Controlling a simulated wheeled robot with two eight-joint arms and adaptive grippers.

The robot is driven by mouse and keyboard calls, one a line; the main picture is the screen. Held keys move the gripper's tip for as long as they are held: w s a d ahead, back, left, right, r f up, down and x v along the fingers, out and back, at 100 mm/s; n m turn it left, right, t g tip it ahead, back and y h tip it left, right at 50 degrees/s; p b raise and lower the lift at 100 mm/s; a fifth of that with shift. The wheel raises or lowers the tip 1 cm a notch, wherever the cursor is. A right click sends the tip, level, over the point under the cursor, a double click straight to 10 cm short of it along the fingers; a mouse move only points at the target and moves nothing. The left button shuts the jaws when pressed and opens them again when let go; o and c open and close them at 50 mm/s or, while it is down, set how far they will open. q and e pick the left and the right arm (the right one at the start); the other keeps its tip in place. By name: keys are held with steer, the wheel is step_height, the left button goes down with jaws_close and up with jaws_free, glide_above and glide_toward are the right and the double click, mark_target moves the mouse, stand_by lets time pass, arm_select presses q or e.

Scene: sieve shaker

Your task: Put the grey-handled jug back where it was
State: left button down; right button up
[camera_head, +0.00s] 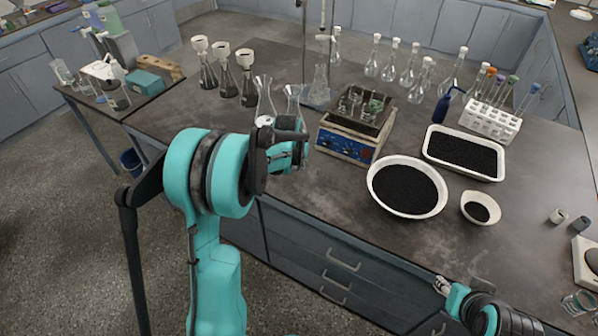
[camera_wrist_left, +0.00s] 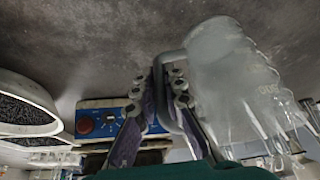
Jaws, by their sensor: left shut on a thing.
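The jug (camera_wrist_left: 220,55) is a frosted, translucent vessel at the upper right of the left wrist view. Its grey handle (camera_wrist_left: 168,60) runs between the fingers of my left gripper (camera_wrist_left: 167,85), which is shut on it. In the head view my left gripper (camera_head: 290,143) is over the counter's front part, left of the shaker. There the arm and gripper hide most or all of the jug. I cannot tell whether the jug touches the counter. My right gripper (camera_head: 441,286) is low at the counter's front edge, too small to tell open or shut.
Two clear flasks (camera_head: 265,97) stand just behind my left gripper. A blue-panelled shaker (camera_head: 346,144) is to its right. Further right are a round bowl (camera_head: 437,210) and a tray (camera_head: 426,147) of black grains. Three funnel-topped flasks (camera_head: 247,90) stand back left. Counter left of my gripper looks clear.

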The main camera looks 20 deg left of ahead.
mark_target(299, 168)
arm_select(q)
step_height(299, 168, down, 4)
steer(key=shift+b, duration=0.8)
steer(key=shift+r, duration=0.15)
steer(key=c, duration=2)
jaws_free()
steer(key=shift+f, duration=0.25)
steer(key=o, duration=0.4)
steer(key=shift+r, duration=0.1)
steer(key=shift+r, duration=0.1)
